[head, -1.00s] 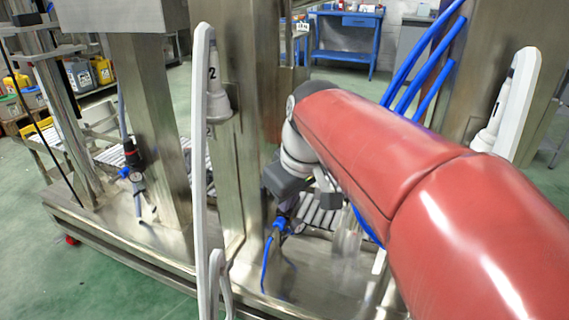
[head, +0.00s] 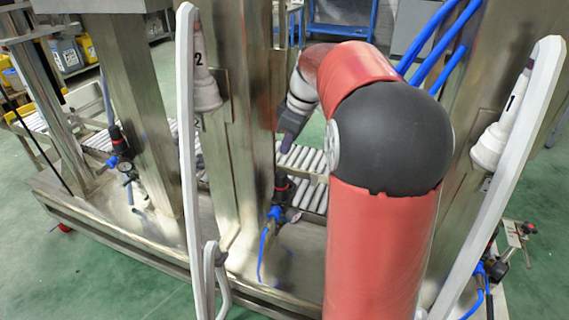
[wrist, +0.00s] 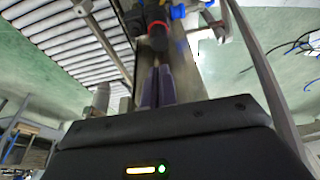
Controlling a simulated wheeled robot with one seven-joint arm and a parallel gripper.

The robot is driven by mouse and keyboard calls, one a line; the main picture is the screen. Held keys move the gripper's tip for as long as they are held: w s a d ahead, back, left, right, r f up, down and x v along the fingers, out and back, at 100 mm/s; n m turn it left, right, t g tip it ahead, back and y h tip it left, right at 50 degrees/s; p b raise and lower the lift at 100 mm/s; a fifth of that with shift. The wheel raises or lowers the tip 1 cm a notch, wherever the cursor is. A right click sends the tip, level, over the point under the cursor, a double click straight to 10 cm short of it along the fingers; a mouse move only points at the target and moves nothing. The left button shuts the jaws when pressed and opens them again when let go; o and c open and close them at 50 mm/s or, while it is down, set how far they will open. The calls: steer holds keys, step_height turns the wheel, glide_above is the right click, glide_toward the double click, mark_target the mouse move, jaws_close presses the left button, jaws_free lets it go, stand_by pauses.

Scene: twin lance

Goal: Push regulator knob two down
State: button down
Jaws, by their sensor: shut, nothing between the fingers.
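A regulator with a black knob (head: 283,184) with a red band sits low on the middle steel post, with a blue fitting below it. I cannot read a number on it; the lance beside this post is marked 2. In the wrist view the knob (wrist: 158,38) is just beyond my fingertips; I cannot tell whether they touch. My gripper (head: 285,145) points down above this regulator, partly hidden by my arm in the head view. In the wrist view its two purple fingers (wrist: 158,70) are together, with nothing between them.
Lance 2 (head: 206,85) hangs on the middle post and lance 1 (head: 497,140) at right, each by a long white handle. Another regulator (head: 119,150) is on the left post. A roller conveyor (head: 310,160) runs behind. Blue hoses (head: 440,45) hang at upper right.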

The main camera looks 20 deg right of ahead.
mark_target(281, 172)
steer(key=x, duration=0.4)
steer(key=s+x, duration=0.1)
steer(key=x, duration=0.1)
steer(key=shift+w+d+f, duration=0.1)
steer(key=shift+d+f, duration=0.15)
steer(key=shift+d, duration=0.1)
